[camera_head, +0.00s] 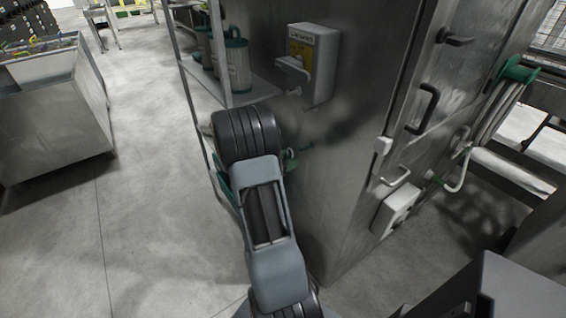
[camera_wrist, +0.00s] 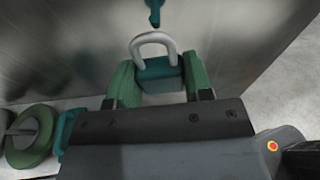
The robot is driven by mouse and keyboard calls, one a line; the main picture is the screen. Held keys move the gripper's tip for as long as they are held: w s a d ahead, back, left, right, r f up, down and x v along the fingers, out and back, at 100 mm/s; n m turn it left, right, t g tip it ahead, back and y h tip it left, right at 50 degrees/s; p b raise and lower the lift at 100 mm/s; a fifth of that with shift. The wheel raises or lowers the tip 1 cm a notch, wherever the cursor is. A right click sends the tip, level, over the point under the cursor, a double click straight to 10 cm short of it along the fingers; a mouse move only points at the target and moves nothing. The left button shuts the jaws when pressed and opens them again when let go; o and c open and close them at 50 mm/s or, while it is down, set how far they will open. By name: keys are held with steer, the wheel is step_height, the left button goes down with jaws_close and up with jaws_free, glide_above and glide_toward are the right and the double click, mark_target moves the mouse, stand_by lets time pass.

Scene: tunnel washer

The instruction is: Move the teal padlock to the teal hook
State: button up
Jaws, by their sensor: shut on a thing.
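The teal padlock (camera_wrist: 159,70) has a teal body and a pale grey shackle. In the wrist view it sits between the green finger pads of my gripper (camera_wrist: 160,78), which is shut on it. The shackle loop points toward the top of the picture. The teal hook (camera_wrist: 154,14) shows at the top edge, just beyond the shackle and apart from it in the picture. The hook is partly cut off by the frame. In the head view my arm hides most of the gripper and the padlock. A small teal piece, probably the hook, stands out from the metal cabinet side (camera_head: 306,147).
A white box with a yellow label (camera_head: 301,48) is fixed to the cabinet above my gripper. A shelf with canisters (camera_head: 238,68) stands to its left. Handles (camera_head: 428,108) and a hanging hose (camera_head: 497,108) are at right. A metal bin (camera_head: 55,125) stands left; the floor between is clear.

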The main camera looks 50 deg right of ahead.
mark_target(311, 153)
steer(key=shift+r+x, duration=0.2)
steer(key=shift+x, duration=0.75)
steer(key=shift+r+x, duration=0.15)
steer(key=shift+x, duration=0.8)
steer(key=shift+r+x, duration=0.2)
steer(key=shift+x, duration=0.75)
steer(key=shift+s+d+f+b, duration=0.25)
steer(key=shift+d+f+b, duration=0.45)
steer(key=shift+b, duration=0.25)
steer(key=o, duration=1)
